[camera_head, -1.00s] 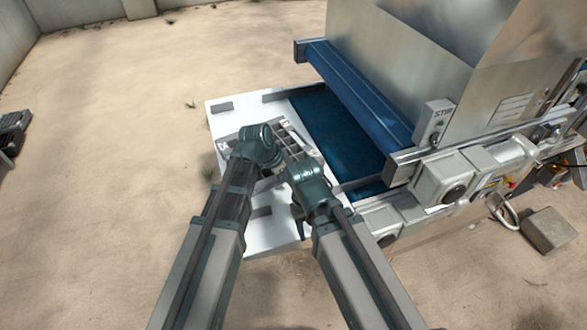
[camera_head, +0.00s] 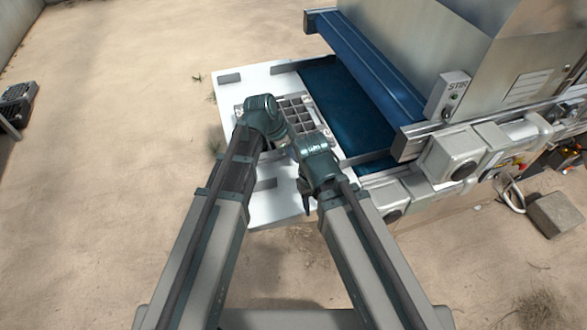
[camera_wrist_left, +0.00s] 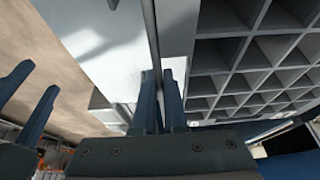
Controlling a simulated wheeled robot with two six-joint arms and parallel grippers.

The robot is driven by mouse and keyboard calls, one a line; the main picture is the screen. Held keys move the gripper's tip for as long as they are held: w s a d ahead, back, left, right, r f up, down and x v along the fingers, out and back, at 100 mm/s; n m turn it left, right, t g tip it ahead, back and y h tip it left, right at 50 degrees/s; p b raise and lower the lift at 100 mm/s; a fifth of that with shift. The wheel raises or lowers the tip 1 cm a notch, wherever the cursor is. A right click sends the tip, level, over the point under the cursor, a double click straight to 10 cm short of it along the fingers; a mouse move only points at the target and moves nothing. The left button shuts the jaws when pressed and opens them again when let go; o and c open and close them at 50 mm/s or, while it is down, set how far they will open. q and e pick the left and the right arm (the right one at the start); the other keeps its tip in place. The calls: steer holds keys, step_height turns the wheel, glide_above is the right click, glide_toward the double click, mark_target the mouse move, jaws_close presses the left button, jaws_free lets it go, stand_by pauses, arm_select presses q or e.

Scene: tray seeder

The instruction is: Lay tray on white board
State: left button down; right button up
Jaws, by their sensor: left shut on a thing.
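The grey tray (camera_head: 297,112) with square cells is over the white board (camera_head: 257,77) in front of the machine, partly covered by my wrists. In the left wrist view the tray's cells (camera_wrist_left: 262,50) fill the right side. My left gripper (camera_wrist_left: 160,82) is shut on the tray's edge, and the white board (camera_wrist_left: 100,40) shows to its left with a shadow on it. I cannot tell whether the tray touches the board. My right gripper (camera_wrist_left: 30,88) shows at the left of the wrist view, its fingers apart and empty.
The blue belt (camera_head: 345,110) lies right of the tray, under a blue bar (camera_head: 365,75) of the metal machine (camera_head: 430,50). Grey blocks (camera_head: 229,78) sit on the board's edges. A dark crate (camera_head: 18,98) stands far left. Sandy ground is open on the left.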

arm_select(q)
steer(key=shift+f, duration=0.2)
step_height(320, 180, down, 4)
steer(key=b, duration=0.3)
steer(key=shift+b, duration=0.4)
steer(key=shift+r, duration=0.15)
steer(key=c, duration=1.4)
jaws_free()
steer(key=o, duration=0.4)
